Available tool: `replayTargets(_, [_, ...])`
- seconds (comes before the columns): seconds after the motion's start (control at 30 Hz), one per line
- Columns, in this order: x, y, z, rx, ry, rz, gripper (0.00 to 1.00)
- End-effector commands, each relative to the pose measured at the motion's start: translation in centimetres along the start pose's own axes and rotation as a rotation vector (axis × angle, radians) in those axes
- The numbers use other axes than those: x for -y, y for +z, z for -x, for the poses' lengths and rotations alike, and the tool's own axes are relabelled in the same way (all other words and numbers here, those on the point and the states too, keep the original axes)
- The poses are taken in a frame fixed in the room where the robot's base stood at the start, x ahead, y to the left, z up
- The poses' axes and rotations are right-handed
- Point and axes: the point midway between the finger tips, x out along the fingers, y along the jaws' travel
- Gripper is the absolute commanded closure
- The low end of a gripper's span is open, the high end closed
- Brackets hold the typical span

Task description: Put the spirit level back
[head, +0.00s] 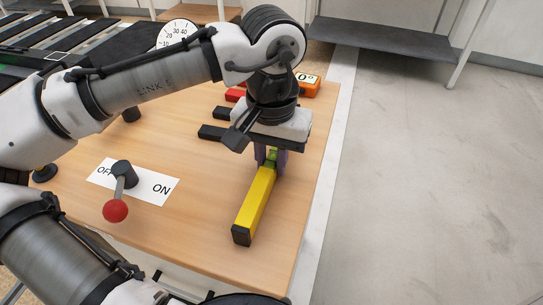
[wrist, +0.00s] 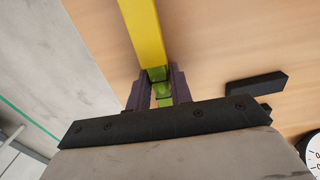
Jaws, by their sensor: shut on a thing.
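The spirit level (head: 256,203) is a yellow bar with black end caps and a green vial. In the head view it lies along the right part of the wooden table, its near end towards the front edge. My gripper (head: 270,158) points down over it and is shut on it around the green vial. The wrist view shows the yellow bar (wrist: 142,28) running up from between my purple fingers (wrist: 160,90). The far end of the level is hidden under my gripper. I cannot tell whether the level touches the table.
A lever with a red knob (head: 115,211) stands on an OFF/ON plate (head: 158,187) at left. A black block (head: 211,132) lies left of my gripper, also in the wrist view (wrist: 257,83). An orange device (head: 305,88) and a dial (head: 178,34) are behind. The table's front middle is clear.

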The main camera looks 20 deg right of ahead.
Motion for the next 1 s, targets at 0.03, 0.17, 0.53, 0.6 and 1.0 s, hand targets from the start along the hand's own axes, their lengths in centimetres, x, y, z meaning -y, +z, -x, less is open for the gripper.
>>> replayTargets(0.03, [0.0, 0.0, -0.2, 0.000, 0.001, -0.001, 1.00])
replayTargets(0.17, [0.0, 0.0, -0.1, 0.001, 0.000, 0.000, 0.62])
replayTargets(0.53, [0.0, 0.0, 0.2, 0.000, -0.001, 0.000, 0.57])
replayTargets(0.6, [0.0, 0.0, 0.8, -0.001, 0.001, -0.001, 0.57])
replayTargets(1.0, [-0.1, -0.1, 8.9, -0.002, 0.001, 0.000, 0.57])
